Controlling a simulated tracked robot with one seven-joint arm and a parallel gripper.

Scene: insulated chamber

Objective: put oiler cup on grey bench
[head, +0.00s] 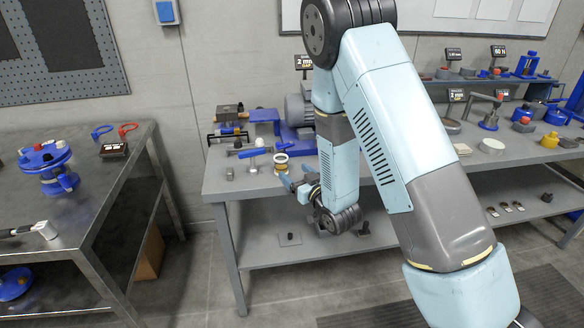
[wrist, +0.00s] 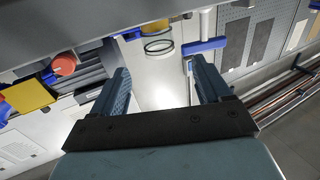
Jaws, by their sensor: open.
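What looks like the oiler cup (head: 281,160), a small clear cup with a brass-coloured band, is at the front of the grey bench (head: 225,187) in the head view. My gripper (head: 297,183) is at the bench's front edge, just in front of the cup. In the wrist view my gripper (wrist: 161,78) is open, with nothing between its fingers. My arm hides part of the bench.
A blue-handled valve (head: 252,153) stands just left of the cup, with a blue vise (head: 262,118) behind. A dark steel bench (head: 95,210) on the left holds a blue flanged part (head: 48,165). Red and blue tools stand on the grey bench at right. Bare floor lies between the benches.

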